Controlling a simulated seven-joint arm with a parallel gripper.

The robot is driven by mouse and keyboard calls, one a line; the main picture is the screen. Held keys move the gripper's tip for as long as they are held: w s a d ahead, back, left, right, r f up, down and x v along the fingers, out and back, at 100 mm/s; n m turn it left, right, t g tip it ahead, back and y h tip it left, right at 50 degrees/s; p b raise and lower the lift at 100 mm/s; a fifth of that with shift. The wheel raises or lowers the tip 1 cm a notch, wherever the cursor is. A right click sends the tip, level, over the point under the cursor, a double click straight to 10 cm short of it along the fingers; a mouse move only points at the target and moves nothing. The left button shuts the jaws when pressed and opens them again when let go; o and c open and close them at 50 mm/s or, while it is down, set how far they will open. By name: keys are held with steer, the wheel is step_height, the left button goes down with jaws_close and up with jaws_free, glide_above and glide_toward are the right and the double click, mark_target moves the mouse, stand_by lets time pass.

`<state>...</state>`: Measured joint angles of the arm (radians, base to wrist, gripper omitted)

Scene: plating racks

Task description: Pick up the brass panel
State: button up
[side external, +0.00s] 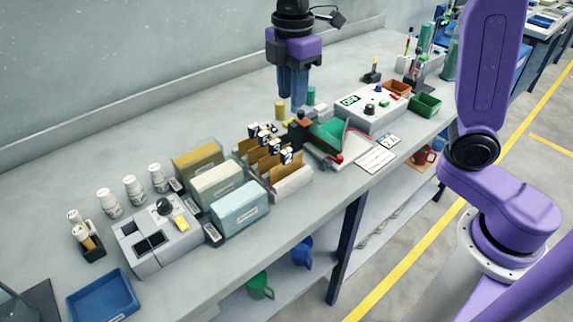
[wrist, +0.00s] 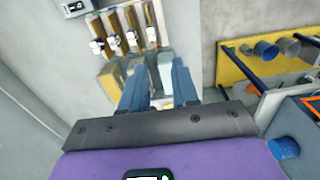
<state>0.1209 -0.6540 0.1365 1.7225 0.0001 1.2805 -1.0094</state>
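Several brown-gold panels with black-and-white clips stand in a slotted rack on the bench in the side view. I cannot tell for certain which one is the brass panel; one gold-brown panel (side external: 284,171) is at the front of the rack. The panels also show at the top of the wrist view, where one brown panel (wrist: 131,17) is seen from above. My gripper (side external: 298,104) points down and hangs high above the bench, clear of the panels. In the wrist view my gripper (wrist: 160,88) has its blue fingers apart, with nothing held between them.
Tan, pale green (side external: 216,187) and light blue (side external: 240,206) bins stand left of the rack. A grey device (side external: 157,238) and white bottles are farther left. A white control box (side external: 372,110) and a green wedge (side external: 329,134) stand right. The bench strip along the wall is clear.

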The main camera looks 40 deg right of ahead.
steer(key=w, duration=0.1)
glide_toward(287, 150)
step_height(287, 150, down, 5)
steer(key=shift+s+a+f, duration=0.15)
steer(key=shift+f, duration=2.7)
jaws_close()
